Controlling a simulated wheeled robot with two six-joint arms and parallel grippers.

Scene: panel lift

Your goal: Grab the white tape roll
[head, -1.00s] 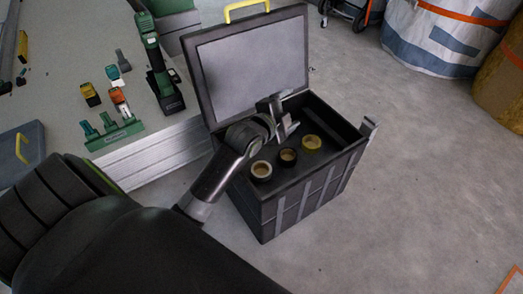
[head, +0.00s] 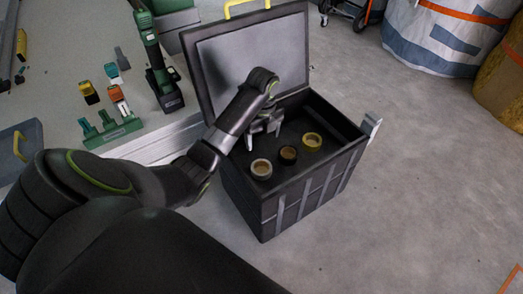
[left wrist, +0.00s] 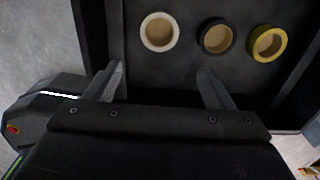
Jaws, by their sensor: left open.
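The white tape roll (head: 261,169) lies flat in the open black toolbox (head: 285,192), leftmost in a row of three rolls. It also shows in the left wrist view (left wrist: 159,32), ahead of my fingertips and nearer the left finger. A black roll (head: 288,155) is in the middle and a yellow roll (head: 312,141) is on the right. My left gripper (head: 264,140) is open and empty, pointing down over the box behind the rolls. In the left wrist view its two fingers (left wrist: 160,80) are spread apart and touch no roll. My right gripper does not show.
The box's lid (head: 255,60) stands open behind the box. A workbench (head: 60,110) to the left carries a green drill (head: 160,75), a small green rack (head: 115,132) and coloured tools. Bulk bags (head: 445,40) stand at the back right. The floor on the right is clear.

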